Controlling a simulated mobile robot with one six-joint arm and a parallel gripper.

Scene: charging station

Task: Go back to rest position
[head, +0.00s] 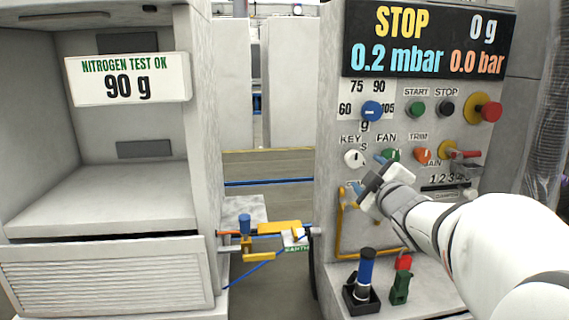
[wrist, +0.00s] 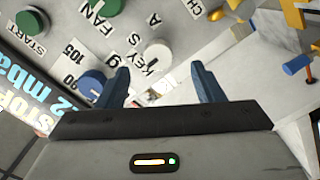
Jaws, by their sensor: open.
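My gripper (head: 368,174) is in front of the control panel on the right machine, near the KEY and FAN knobs. In the wrist view its two blue fingers (wrist: 160,84) are spread apart with nothing held between them. The white KEY knob (head: 354,158) stands just left of the gripper in the head view. It also shows between and beyond the fingers in the wrist view (wrist: 157,56). The green FAN knob (head: 391,155) is just above my gripper. Whether a finger touches the panel cannot be told.
The panel carries a blue dial (head: 372,111), an orange TRIM knob (head: 422,155) and a red button (head: 491,111). A blue-handled tool (head: 366,268) and a green item (head: 400,288) stand on the ledge below.

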